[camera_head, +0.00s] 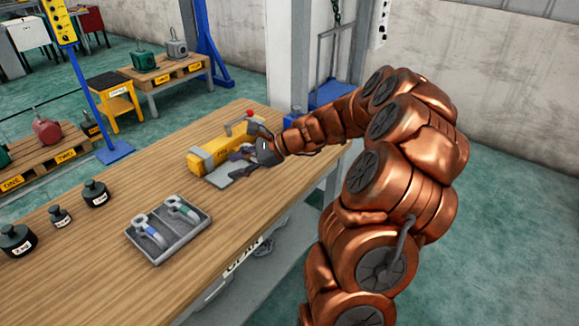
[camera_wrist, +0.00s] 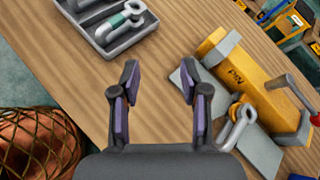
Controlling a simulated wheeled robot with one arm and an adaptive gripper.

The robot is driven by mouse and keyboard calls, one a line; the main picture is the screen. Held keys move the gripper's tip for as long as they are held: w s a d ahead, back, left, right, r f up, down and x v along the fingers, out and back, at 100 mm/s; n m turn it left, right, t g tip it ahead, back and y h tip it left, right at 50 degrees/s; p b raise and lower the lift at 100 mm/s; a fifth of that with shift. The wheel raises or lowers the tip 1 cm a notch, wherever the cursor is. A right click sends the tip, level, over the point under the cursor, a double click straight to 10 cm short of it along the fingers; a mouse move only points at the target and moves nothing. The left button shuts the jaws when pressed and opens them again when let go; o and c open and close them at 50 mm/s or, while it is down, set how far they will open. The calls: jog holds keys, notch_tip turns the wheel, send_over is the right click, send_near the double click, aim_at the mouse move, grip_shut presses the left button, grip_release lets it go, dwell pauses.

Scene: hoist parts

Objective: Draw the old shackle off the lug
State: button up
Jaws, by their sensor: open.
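A yellow block (camera_wrist: 238,78) lies on the bench and also shows in the head view (camera_head: 207,155). A grey shackle (camera_wrist: 241,124), apparently the old one, is at the block's near side in the wrist view. The lug cannot be made out clearly there. My gripper (camera_wrist: 160,82) is open and empty, with the shackle apart from it, to the right of its right finger. In the head view my gripper (camera_head: 241,161) is low over the bench beside the block and hides the shackle.
A grey tray (camera_head: 160,258) holds two shackles, one with a green band and one with a blue band. Several black weights (camera_head: 95,193) stand at the left. A red-knobbed lever (camera_wrist: 294,86) sticks up from the block's end. Bare wood lies between tray and block.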

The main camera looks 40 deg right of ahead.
jog(key=d+f+m+t+h, duration=0.1)
jog(key=d+f+m, duration=0.1)
jog(key=d, duration=0.4)
jog(key=d+f+m+t+h+b, duration=0.1)
jog(key=d+f+m, duration=0.2)
jog(key=d, duration=0.3)
jog(key=d+f+m+t+h, duration=0.1)
jog(key=d+f+m+t, duration=0.1)
jog(key=d, duration=0.4)
jog(key=shift+w+d+f+m+h+b, duration=0.15)
jog(key=shift+f+m+b, duration=0.05)
jog(key=shift+f+m, duration=0.2)
jog(key=shift+w+d+f+m+h+b, duration=0.15)
jog(key=shift+f+m+b, duration=0.1)
jog(key=shift+m, duration=0.25)
jog(key=shift+w+a, duration=0.1)
jog(key=shift+a, duration=0.05)
jog(key=shift+p+x, duration=0.6)
jog(key=shift+x, duration=3.2)
jog(key=shift+a, duration=0.1)
grip_shut()
